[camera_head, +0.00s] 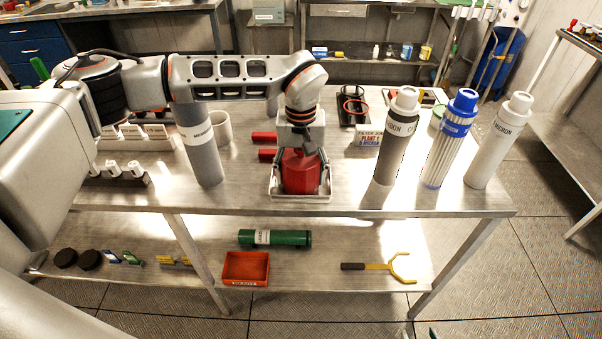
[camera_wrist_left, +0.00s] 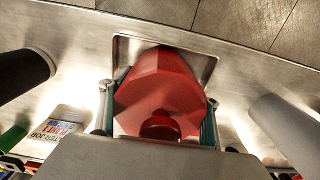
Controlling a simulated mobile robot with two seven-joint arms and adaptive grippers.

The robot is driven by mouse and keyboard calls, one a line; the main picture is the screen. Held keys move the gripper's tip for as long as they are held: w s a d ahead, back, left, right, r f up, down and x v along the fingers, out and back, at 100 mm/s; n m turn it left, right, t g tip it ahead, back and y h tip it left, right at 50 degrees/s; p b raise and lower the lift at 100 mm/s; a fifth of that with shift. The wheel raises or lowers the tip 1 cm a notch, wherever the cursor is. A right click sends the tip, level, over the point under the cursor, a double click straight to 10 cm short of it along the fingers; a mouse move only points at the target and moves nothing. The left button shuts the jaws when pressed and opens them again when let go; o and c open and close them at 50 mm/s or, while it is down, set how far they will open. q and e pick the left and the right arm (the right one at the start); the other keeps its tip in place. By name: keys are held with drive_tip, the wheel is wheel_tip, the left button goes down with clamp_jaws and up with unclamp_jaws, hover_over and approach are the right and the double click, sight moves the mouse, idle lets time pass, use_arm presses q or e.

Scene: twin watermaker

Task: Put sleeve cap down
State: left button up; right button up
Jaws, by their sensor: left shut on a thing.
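The red faceted sleeve cap (camera_head: 300,174) is between the fingers of my left gripper (camera_head: 299,165), which points down and is shut on it. In the left wrist view the cap (camera_wrist_left: 160,92) fills the space between the two fingers (camera_wrist_left: 158,108). A shallow metal tray (camera_head: 300,194) lies on the bench directly under the cap. The tray's rim also shows around the cap in the left wrist view (camera_wrist_left: 190,42). Whether the cap's underside touches the tray floor is hidden. My right gripper is not in view.
A grey cylinder (camera_head: 204,160) stands left of the tray. Brown-grey (camera_head: 394,150), blue-and-white (camera_head: 445,148) and white (camera_head: 494,150) cylinders stand to the right. Red blocks (camera_head: 264,137) and a white cup (camera_head: 221,128) lie behind. Bench surface (camera_head: 345,195) between tray and brown-grey cylinder is clear.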

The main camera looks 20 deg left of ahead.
use_arm(q)
drive_tip(key=shift+f, duration=0.15)
drive_tip(key=o, duration=1.1)
wheel_tip(320, 180, up, 12)
drive_tip(key=shift+r, duration=0.2)
